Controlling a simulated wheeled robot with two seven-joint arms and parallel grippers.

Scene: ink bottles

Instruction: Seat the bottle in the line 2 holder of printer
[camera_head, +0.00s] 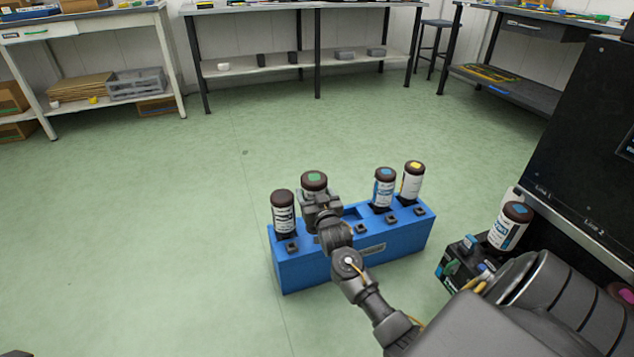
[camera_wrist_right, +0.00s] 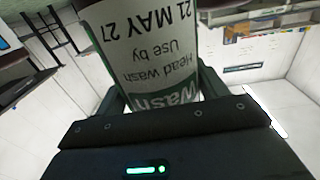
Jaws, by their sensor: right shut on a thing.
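A white bottle with a dark cap and green top (camera_head: 314,181) is at the blue rack. My right gripper (camera_head: 322,203) is shut on it. The right wrist view shows the bottle's label (camera_wrist_right: 150,45), reading "Wash" and "Head wash", between the fingers. Its base is hidden, so I cannot tell whether it still sits in its slot. The black printer (camera_head: 590,140) stands at the right, marked "Line 1" and "Line 2". A blue-topped bottle (camera_head: 509,228) stands in front of it, with another white bottle partly behind. My arm hides the area below "Line 2".
The blue rack (camera_head: 305,272) stands on the green floor area, also holding a dark-capped bottle (camera_head: 284,216), a blue-topped bottle (camera_head: 384,189) and a yellow-topped bottle (camera_head: 411,182). A slot near its middle looks empty. Benches line the back; open floor lies left.

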